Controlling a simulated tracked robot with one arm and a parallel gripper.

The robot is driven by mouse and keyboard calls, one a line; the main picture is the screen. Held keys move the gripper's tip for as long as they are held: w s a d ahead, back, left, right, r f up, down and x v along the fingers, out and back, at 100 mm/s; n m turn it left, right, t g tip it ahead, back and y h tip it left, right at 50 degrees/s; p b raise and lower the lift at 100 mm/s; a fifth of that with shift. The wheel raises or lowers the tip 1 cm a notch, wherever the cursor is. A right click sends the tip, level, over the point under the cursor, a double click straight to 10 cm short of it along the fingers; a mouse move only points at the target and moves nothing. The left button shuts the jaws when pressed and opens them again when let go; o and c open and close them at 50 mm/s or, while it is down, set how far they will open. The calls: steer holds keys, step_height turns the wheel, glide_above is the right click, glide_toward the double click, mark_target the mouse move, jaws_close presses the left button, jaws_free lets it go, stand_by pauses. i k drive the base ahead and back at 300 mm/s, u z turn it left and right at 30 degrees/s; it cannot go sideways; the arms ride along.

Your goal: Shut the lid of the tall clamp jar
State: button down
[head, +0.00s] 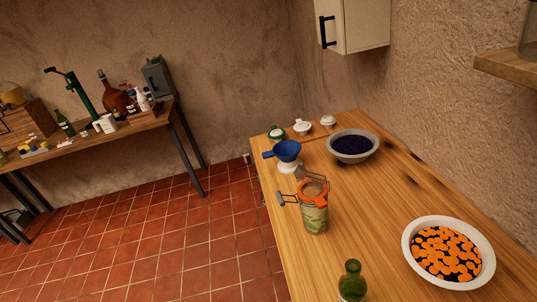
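A clear glass clamp jar (315,218) with greenish contents stands upright on the wooden counter (267,178), left of centre on its top. It has an orange seal around its mouth. Wire clamp parts stick out from its rim to the left and back, one ending in a grey lever. The lid (313,189) is small in the picture, and I cannot tell for sure how far it is open. My gripper is not in view.
A green bottle (352,282) stands in front. A bowl of orange slices (407,252) and a bowl of dark berries (330,149) are to the right. Small lidded pots line the back. A cluttered bench (152,125) stands left.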

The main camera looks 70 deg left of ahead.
mark_target(300, 172)
steer(key=k, duration=1.1)
steer(key=u, duration=0.6)
steer(key=i, duration=1.75)
steer(key=z, duration=0.5)
